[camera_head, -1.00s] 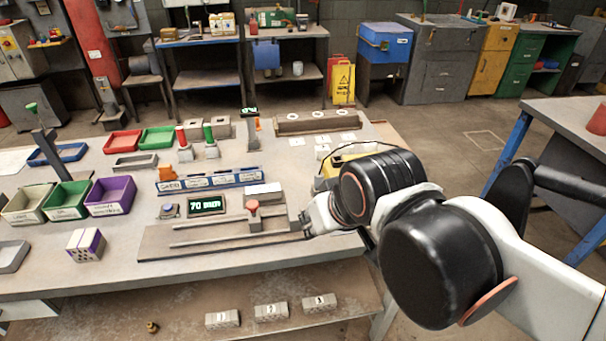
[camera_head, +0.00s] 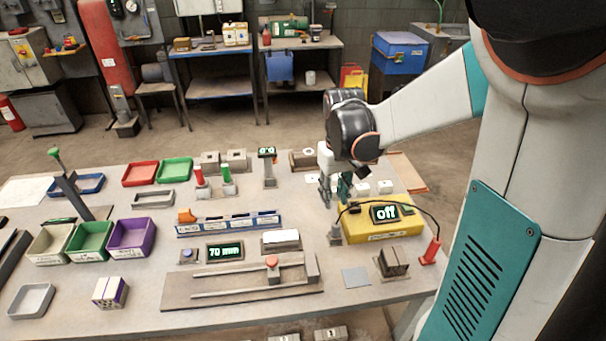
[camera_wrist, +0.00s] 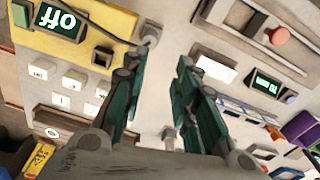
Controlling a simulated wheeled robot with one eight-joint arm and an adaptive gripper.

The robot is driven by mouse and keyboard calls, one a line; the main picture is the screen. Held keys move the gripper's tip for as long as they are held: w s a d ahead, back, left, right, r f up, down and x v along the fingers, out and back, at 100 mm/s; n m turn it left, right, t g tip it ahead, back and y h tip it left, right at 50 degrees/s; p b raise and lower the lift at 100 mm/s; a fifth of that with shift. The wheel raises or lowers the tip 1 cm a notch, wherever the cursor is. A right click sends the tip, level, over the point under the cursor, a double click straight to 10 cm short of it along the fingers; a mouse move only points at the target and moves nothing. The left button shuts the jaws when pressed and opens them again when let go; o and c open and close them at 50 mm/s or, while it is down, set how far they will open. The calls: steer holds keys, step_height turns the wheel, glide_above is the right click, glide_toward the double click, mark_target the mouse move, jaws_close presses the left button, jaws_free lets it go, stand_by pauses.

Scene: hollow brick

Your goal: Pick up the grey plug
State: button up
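The grey plug (camera_head: 335,233) stands at the left end of the yellow box (camera_head: 385,230), with a dark cable running from it to the box. In the wrist view the grey plug (camera_wrist: 151,35) is near the box's corner, beyond the fingertips. My gripper (camera_head: 335,202) is above the table, behind the plug in the head view, partly hidden by my wrist. In the wrist view my gripper's teal fingers (camera_wrist: 163,62) are apart with nothing held between them. The box's display (camera_head: 385,213) reads "off".
A red plug (camera_head: 431,250) stands right of the box. White numbered buttons (camera_head: 363,188) lie behind it. A small display post (camera_head: 267,170) stands left of my gripper. A slider fixture (camera_head: 245,285) and a flat grey plate (camera_head: 356,278) are in front.

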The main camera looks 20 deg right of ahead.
steer(key=d, duration=0.2)
steer(key=b, duration=0.2)
glide_above(336, 224)
step_height(336, 224, down, 8)
steer(key=shift+w+r, duration=0.1)
steer(key=shift+r, duration=0.05)
steer(key=shift+f+b, duration=1.35)
steer(key=shift+f, duration=1.7)
jaws_close()
